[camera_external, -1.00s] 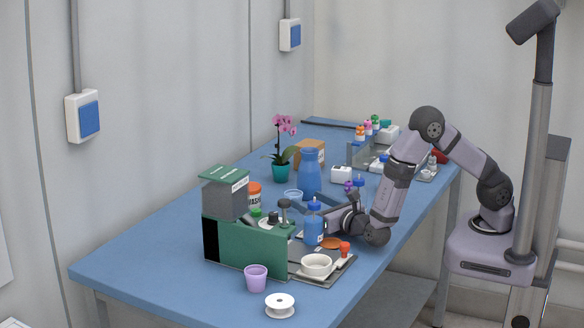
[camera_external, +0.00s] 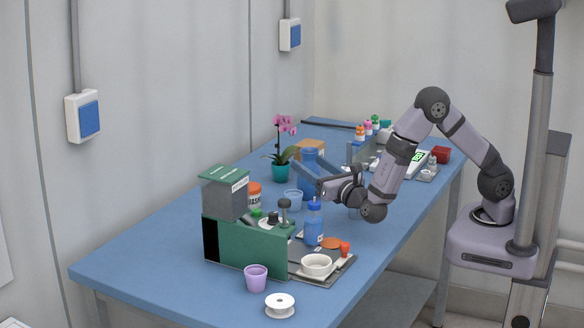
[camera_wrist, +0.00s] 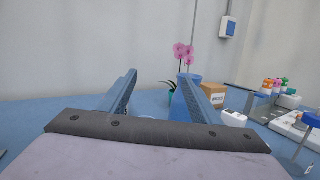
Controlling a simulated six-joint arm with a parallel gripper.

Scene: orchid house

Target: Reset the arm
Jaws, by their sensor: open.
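My gripper (camera_external: 318,186) is open and empty, raised above the blue table (camera_external: 160,243) near its middle. In the camera_wrist view its two fingers (camera_wrist: 158,92) stand apart with nothing between them.
A green caddy (camera_external: 240,245), a white bowl (camera_external: 316,264), a purple cup (camera_external: 256,278) and a white spool (camera_external: 280,305) stand near the front. A pink orchid (camera_external: 281,170) and a cardboard box (camera_wrist: 212,96) stand behind. The table's left side is clear.

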